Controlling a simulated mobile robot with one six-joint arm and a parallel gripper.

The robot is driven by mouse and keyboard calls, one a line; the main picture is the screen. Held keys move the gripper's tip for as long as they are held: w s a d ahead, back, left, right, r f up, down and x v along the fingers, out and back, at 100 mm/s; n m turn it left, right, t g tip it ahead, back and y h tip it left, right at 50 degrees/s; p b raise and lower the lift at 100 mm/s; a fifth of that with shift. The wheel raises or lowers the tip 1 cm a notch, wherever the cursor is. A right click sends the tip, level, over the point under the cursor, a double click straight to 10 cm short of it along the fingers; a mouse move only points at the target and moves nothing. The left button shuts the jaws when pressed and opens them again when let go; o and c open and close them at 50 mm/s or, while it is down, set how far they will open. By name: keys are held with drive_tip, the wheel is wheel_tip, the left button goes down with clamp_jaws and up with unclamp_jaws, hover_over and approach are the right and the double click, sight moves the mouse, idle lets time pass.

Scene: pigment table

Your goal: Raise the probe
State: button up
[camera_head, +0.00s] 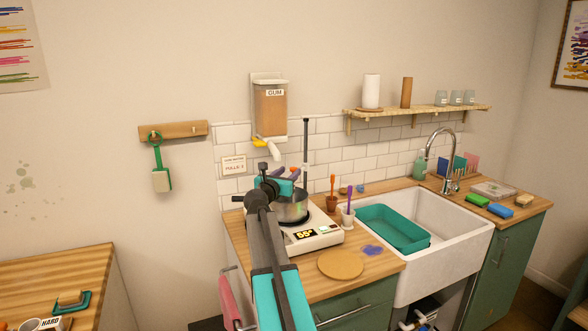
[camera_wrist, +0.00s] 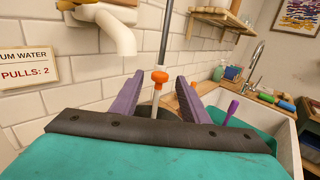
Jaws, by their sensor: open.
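The probe (camera_wrist: 158,78), with an orange knob on a pale stem, stands upright between my gripper's purple fingers in the wrist view. My gripper (camera_wrist: 160,85) is open, one finger on each side of the knob, with visible gaps. In the head view, my gripper (camera_head: 279,176) is over the metal pot (camera_head: 294,211) on the white hotplate (camera_head: 313,239), whose display reads about 55°. The probe's lower end is hidden behind my gripper. I cannot make out the probe in the head view.
A gum dispenser (camera_head: 270,107) with a spout hangs just behind my gripper. A dark upright post (camera_head: 305,150) stands behind the pot. Cups with an orange (camera_head: 332,185) and a purple handle (camera_head: 348,197) stand to the right, before the sink (camera_head: 440,254). A round board (camera_head: 340,265) lies in front.

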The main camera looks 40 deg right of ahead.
sight(292, 169)
drive_tip(key=shift+p+x, duration=0.35)
drive_tip(key=shift+x, duration=2.25)
clamp_jaws()
